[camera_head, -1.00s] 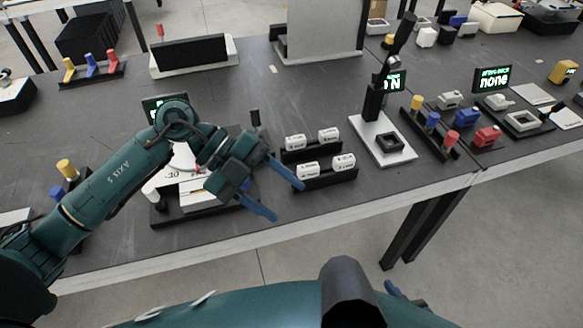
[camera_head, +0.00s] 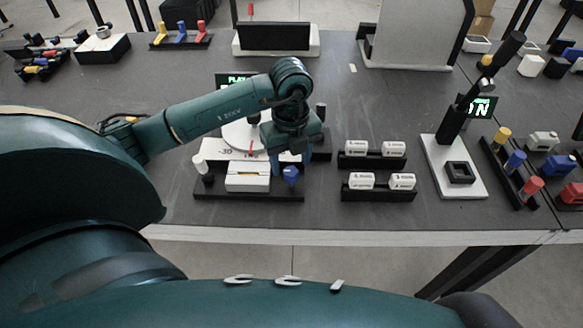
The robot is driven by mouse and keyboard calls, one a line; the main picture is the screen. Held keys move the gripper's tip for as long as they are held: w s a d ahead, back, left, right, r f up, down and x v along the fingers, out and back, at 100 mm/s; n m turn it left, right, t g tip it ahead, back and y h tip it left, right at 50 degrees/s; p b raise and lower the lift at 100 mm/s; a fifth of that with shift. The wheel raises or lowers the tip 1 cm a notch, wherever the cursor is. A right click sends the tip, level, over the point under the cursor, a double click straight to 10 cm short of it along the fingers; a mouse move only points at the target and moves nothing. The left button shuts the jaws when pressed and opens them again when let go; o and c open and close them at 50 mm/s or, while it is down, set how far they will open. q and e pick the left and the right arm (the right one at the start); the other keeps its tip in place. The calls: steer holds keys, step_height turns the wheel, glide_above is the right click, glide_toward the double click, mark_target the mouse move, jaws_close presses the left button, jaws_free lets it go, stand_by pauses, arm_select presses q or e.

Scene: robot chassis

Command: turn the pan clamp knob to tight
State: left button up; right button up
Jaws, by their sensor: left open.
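A device on a dark base (camera_head: 240,196) stands near the table's front edge. It has a white dial (camera_head: 243,137), a scale marked -30, a white block (camera_head: 248,177), a white-topped knob (camera_head: 200,166) at left and a blue knob (camera_head: 291,176) at front right. I cannot read a label that tells which is the pan clamp knob. My left gripper (camera_head: 289,160) is open and points down over the device's right side. Its blue fingers are just behind and above the blue knob in the picture; contact cannot be told. It hides part of the dial. My right gripper is out of view.
Two dark racks with white labelled cylinders (camera_head: 375,162) stand to the right. A green-lettered display (camera_head: 236,80) is partly behind my arm.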

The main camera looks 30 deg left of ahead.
mark_target(291, 171)
arm_select(q)
steer(key=shift+f, duration=1.75)
steer(key=c, duration=1)
